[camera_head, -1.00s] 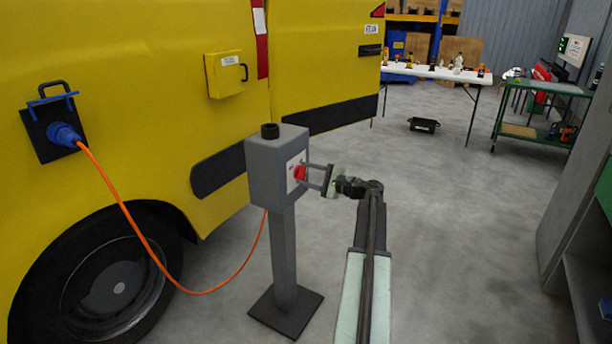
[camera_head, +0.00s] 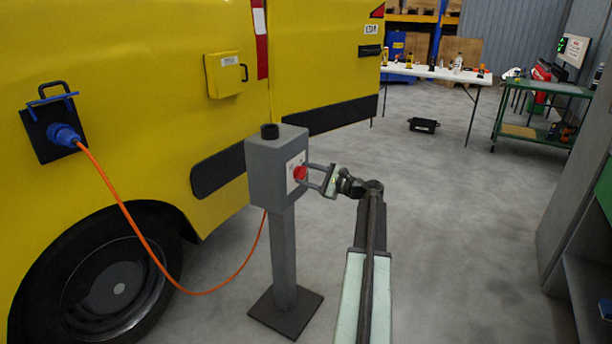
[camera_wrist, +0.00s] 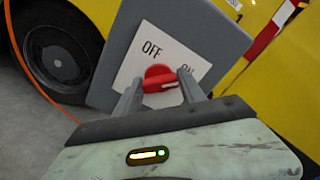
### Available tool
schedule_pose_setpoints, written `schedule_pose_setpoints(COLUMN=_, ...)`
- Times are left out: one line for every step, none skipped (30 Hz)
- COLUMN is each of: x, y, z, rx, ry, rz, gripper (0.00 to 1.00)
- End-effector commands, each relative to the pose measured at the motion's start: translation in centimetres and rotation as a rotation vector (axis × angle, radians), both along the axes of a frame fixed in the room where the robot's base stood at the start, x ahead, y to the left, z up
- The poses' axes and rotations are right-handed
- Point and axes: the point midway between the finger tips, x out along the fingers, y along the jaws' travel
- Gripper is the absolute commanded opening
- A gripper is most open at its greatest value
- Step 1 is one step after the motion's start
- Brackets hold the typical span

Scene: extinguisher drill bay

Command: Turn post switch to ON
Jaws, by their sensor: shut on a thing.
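The grey post (camera_head: 285,255) stands beside the yellow van, with a grey switch box (camera_head: 262,175) on top. On the box face is a red rotary switch (camera_head: 300,173) on a white plate. In the wrist view the red switch (camera_wrist: 160,79) sits between the fingertips of my gripper (camera_wrist: 160,88), which is shut on it. The plate (camera_wrist: 143,60) reads OFF at upper left and a partly hidden ON at right. The knob's white mark points to the right, toward ON. In the head view my gripper (camera_head: 312,176) reaches the box from the right.
An orange cable (camera_head: 150,240) runs from a blue plug (camera_head: 65,135) on the van to behind the post. A white table (camera_head: 430,72) with small items and a green cart (camera_head: 535,132) stand at the back.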

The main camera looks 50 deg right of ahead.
Motion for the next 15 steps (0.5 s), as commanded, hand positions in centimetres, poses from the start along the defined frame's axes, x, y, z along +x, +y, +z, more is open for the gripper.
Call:
schedule_pose_setpoints(x=-0.02, y=0.16, z=-0.10, rx=0.000, ry=0.003, rz=0.004, gripper=0.07)
schedule_pose_setpoints(x=-0.02, y=0.16, z=-0.10, rx=0.000, ry=0.003, rz=0.004, gripper=0.07)
schedule_pose_setpoints(x=-0.03, y=0.15, z=-0.10, rx=0.000, ry=0.003, rz=0.004, gripper=0.07)
schedule_pose_setpoints(x=-0.03, y=0.15, z=-0.10, rx=0.000, ry=0.003, rz=0.004, gripper=0.53)
schedule_pose_setpoints(x=-0.02, y=0.14, z=-0.10, rx=0.000, ry=0.002, rz=0.004, gripper=0.61)
schedule_pose_setpoints(x=-0.02, y=0.13, z=-0.09, rx=0.000, ry=0.003, rz=0.003, gripper=0.69)
schedule_pose_setpoints(x=-0.02, y=0.11, z=-0.08, rx=-0.001, ry=0.003, rz=0.003, gripper=0.69)
schedule_pose_setpoints(x=-0.02, y=0.10, z=-0.08, rx=-0.001, ry=0.002, rz=0.002, gripper=0.69)
schedule_pose_setpoints(x=0.01, y=0.15, z=-0.07, rx=0.000, ry=0.001, rz=0.003, gripper=0.69)
schedule_pose_setpoints(x=0.03, y=0.18, z=-0.06, rx=0.000, ry=0.001, rz=0.003, gripper=0.69)
schedule_pose_setpoints(x=0.04, y=0.18, z=-0.06, rx=0.000, ry=0.001, rz=0.003, gripper=0.69)
schedule_pose_setpoints(x=0.04, y=0.17, z=-0.05, rx=0.000, ry=0.001, rz=0.003, gripper=0.69)
schedule_pose_setpoints(x=0.04, y=0.16, z=-0.05, rx=0.000, ry=0.001, rz=0.003, gripper=0.69)
schedule_pose_setpoints(x=0.03, y=0.15, z=-0.04, rx=0.000, ry=0.001, rz=0.002, gripper=0.69)
schedule_pose_setpoints(x=-0.07, y=0.12, z=-0.03, rx=0.000, ry=0.001, rz=0.001, gripper=0.69)
